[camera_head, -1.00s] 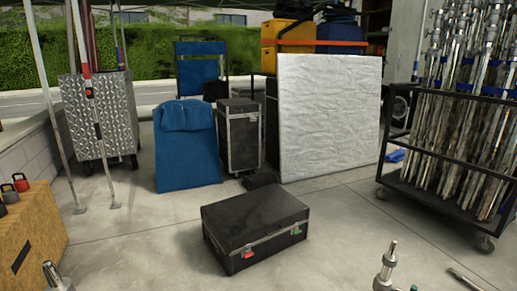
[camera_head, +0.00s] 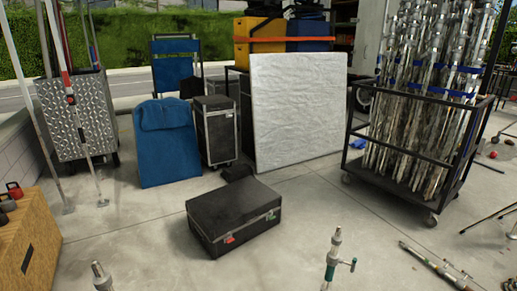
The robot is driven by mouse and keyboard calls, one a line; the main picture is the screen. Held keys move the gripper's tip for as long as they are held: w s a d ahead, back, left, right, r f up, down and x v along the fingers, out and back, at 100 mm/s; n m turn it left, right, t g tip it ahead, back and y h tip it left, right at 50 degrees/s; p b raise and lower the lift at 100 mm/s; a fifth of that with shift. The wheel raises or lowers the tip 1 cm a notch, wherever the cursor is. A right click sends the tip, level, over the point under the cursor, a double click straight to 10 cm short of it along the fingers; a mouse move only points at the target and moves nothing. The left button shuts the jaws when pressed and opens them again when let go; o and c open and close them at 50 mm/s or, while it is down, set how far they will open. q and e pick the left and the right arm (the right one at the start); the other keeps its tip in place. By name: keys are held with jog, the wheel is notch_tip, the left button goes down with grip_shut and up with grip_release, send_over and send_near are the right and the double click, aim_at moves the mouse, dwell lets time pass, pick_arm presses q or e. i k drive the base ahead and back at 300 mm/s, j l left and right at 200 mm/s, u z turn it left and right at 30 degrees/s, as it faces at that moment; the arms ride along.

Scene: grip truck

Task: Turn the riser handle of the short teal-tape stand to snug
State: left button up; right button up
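A short metal stand (camera_head: 333,258) rises from the bottom edge, right of the middle. It has a teal-green band near the picture's lower edge and a small side handle (camera_head: 347,263) sticking out to the right, with a greenish end. The stand's lower part and legs are cut off by the frame. A second metal stand top (camera_head: 102,277) shows at the bottom left, with no teal tape visible on it. Neither of my grippers is in view.
A black case (camera_head: 235,218) lies on the concrete floor ahead. A wheeled rack of metal stands (camera_head: 418,188) is at the right. A metal pole (camera_head: 432,265) lies on the floor at the lower right. A wooden box (camera_head: 28,240) stands at the left. Floor around the teal-tape stand looks mostly clear.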

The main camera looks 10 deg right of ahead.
aim_at(353, 264)
jog(key=k+l+z, duration=0.2)
jog(key=z, duration=0.2)
jog(key=k+l+z, duration=0.15)
jog(key=z, duration=0.2)
jog(key=l, duration=0.1)
